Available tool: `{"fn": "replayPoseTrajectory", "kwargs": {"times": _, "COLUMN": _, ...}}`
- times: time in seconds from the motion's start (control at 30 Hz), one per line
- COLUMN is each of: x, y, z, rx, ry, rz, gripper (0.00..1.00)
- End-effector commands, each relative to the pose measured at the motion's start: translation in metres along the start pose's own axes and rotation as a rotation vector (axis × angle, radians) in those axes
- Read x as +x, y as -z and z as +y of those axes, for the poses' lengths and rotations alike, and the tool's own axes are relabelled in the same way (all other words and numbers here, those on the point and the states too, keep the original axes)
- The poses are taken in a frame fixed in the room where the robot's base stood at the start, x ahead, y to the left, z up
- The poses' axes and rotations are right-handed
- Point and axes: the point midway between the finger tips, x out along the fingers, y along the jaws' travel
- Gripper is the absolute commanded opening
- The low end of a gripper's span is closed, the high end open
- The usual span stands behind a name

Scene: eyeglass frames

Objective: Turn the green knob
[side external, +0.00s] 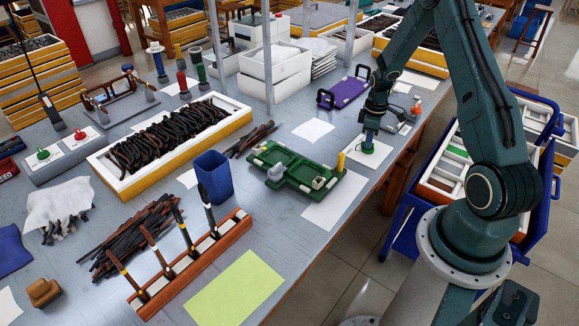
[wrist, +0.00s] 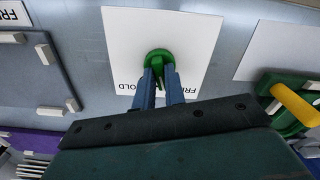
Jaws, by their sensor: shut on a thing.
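The green knob (wrist: 159,54) sits on a white card with partly covered black lettering in the wrist view. Its round green base (side external: 367,151) shows at the table's right edge in the side view. My gripper (wrist: 160,76) has its two blue fingers on either side of the knob's raised grip and is shut on it. In the side view my gripper (side external: 369,138) points down onto the knob and hides most of it. Another green knob (side external: 43,154) stands on a card on a grey panel at the far left.
A green fixture with a yellow post (side external: 298,168) lies left of my gripper. A purple fixture (side external: 343,91) lies behind it. A grey plate with white blocks (wrist: 38,75) is close by. A blue bin (side external: 214,177) and an assembly rack (side external: 190,262) stand further left.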

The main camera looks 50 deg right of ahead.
Motion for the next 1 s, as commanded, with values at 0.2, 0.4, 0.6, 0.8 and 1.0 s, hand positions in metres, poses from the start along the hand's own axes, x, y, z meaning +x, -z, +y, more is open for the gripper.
{"fn": "replayPoseTrajectory", "kwargs": {"times": 0.2, "x": -0.0009, "y": 0.0, "z": -0.0001, "rx": -0.201, "ry": -0.001, "rz": 0.0, "gripper": 0.0}}
{"fn": "replayPoseTrajectory", "kwargs": {"times": 0.4, "x": -0.0009, "y": 0.0, "z": -0.0004, "rx": -0.353, "ry": -0.001, "rz": 0.0, "gripper": 0.0}}
{"fn": "replayPoseTrajectory", "kwargs": {"times": 0.6, "x": -0.001, "y": -0.0001, "z": -0.0005, "rx": -0.451, "ry": -0.001, "rz": 0.0, "gripper": 0.0}}
{"fn": "replayPoseTrajectory", "kwargs": {"times": 0.8, "x": -0.001, "y": -0.0001, "z": -0.0005, "rx": -0.493, "ry": -0.001, "rz": 0.001, "gripper": 0.0}}
{"fn": "replayPoseTrajectory", "kwargs": {"times": 1.0, "x": -0.0011, "y": 0.0, "z": -0.0005, "rx": -0.498, "ry": -0.002, "rz": 0.001, "gripper": 0.0}}
